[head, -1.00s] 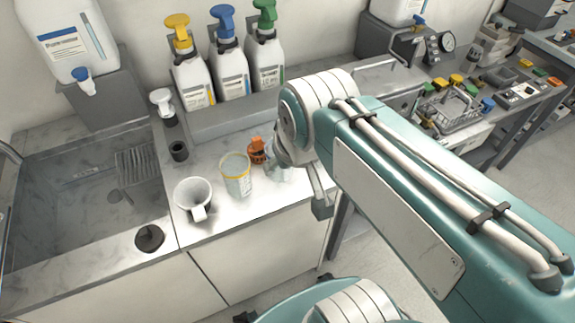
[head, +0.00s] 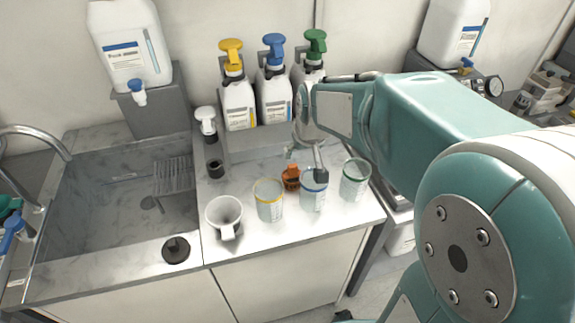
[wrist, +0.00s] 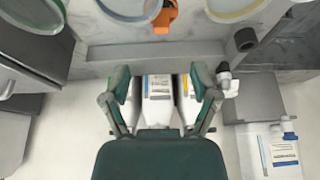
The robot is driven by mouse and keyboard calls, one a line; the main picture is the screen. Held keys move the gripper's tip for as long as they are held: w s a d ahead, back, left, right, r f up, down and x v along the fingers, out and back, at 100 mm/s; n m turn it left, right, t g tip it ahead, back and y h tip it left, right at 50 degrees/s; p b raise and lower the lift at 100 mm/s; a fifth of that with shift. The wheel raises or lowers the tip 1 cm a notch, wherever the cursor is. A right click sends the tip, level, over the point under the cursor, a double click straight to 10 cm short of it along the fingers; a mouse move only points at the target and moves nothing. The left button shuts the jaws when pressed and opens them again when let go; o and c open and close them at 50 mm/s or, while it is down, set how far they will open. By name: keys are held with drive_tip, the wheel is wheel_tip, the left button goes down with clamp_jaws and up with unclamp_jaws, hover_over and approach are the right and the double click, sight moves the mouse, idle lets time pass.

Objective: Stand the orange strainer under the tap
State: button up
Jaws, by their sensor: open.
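The orange strainer (head: 290,177) sits on the steel counter behind and between a yellow-rimmed beaker (head: 268,200) and a blue-rimmed beaker (head: 313,190). It also shows at the top of the wrist view (wrist: 165,17). A curved metal tap (head: 38,133) stands at the left of the sink. A white canister (head: 130,45) with a blue-and-white spigot (head: 136,91) stands on a grey block behind the sink. My gripper (head: 306,163) is open and empty above the counter, close to the strainer and blue-rimmed beaker. In the wrist view the strainer lies beyond the spread fingers (wrist: 161,85).
A white mug (head: 225,217) and a green-rimmed beaker (head: 355,180) flank the other beakers. Pump bottles with yellow, blue and green heads (head: 274,97) stand behind. A small black cup (head: 215,168) is near the sink (head: 110,215), whose basin has open room beside a rack.

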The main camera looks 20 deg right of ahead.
sight(293, 167)
drive_tip(key=x, duration=0.3)
drive_tip(key=w+x, duration=0.1)
drive_tip(key=x, duration=0.4)
drive_tip(key=shift+w+d, duration=0.3)
drive_tip(key=shift+w, duration=0.05)
drive_tip(key=x, duration=0.5)
drive_tip(key=shift+s+a+f, duration=0.1)
drive_tip(key=shift+a, duration=0.3)
drive_tip(key=c, duration=1)
clamp_jaws()
